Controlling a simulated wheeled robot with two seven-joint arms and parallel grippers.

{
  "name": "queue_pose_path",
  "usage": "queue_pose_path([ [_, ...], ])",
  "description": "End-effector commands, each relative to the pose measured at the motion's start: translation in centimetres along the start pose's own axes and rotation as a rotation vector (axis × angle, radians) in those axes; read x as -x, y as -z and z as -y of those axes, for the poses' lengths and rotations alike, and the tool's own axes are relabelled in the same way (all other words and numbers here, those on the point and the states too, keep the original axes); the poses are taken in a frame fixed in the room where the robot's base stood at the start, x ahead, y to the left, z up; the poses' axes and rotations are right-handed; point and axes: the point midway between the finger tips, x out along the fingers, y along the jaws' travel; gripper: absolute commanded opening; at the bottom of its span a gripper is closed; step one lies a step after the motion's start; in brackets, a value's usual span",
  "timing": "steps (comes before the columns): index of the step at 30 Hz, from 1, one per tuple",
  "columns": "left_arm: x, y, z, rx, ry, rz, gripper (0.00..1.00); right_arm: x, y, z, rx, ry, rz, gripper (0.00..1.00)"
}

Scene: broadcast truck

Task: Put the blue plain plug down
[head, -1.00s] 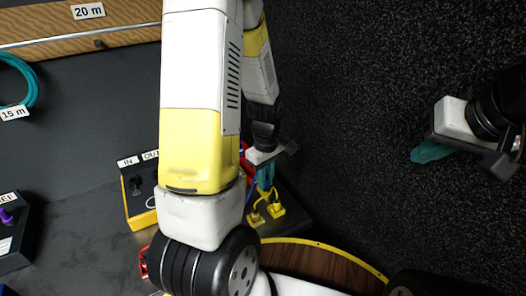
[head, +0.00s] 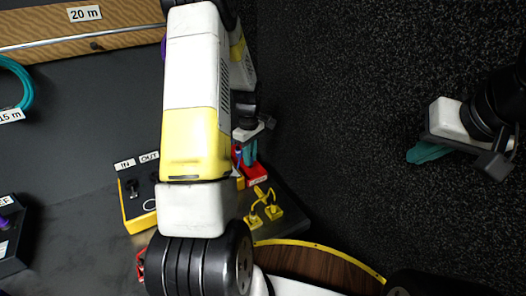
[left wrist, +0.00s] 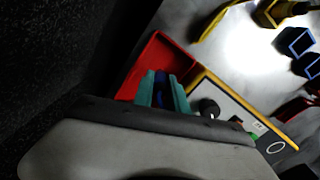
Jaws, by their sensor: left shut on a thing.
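My left gripper (head: 248,152) has teal fingers and is shut on the blue plain plug (left wrist: 162,86), a dark blue piece mostly hidden between the fingers in the left wrist view. A little blue also shows beside the fingers in the head view (head: 238,156). The fingers are over a small red tray (head: 256,174); its red wall (left wrist: 151,54) also shows in the left wrist view. I cannot tell whether the plug touches the tray floor. My right gripper (head: 426,152) is far to the right over dark floor, and its finger gap is not clear.
A yellow-edged box (head: 135,205) labelled IN and OUT stands left of my left arm. Yellow connectors with a cable (head: 264,205) lie just below the red tray in the head view. A teal cable coil (head: 22,80) lies at far left. The grey worktop (head: 90,110) between has free room.

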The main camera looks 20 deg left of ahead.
Motion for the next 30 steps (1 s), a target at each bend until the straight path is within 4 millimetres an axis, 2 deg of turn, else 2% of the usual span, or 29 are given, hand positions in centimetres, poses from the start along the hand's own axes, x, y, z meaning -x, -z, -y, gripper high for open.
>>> queue_pose_path([
  [2,-0.1,0.6,-0.5,0.001,-0.001,0.000,0.00,0.0,0.0,0.0,0.000,0.000,0.000,0.00],
  [9,-3.5,0.5,-0.4,0.000,0.001,0.001,0.00,0.0,0.0,0.0,0.000,0.000,0.000,0.00],
  [20,-3.9,0.5,-0.4,0.000,0.000,0.000,0.00,0.0,0.0,0.0,0.000,0.000,0.000,0.00],
  [21,-3.9,0.5,-0.4,0.000,0.000,0.000,0.24,0.0,0.0,0.0,0.000,0.000,0.000,0.00],
  [24,-3.9,0.5,-0.4,0.000,-0.001,0.000,0.40,0.0,0.0,0.0,0.000,0.000,0.000,0.00],
  [30,-3.9,0.5,-0.4,0.000,-0.001,0.000,0.40,0.0,0.0,0.0,0.000,0.000,0.000,0.00],
])
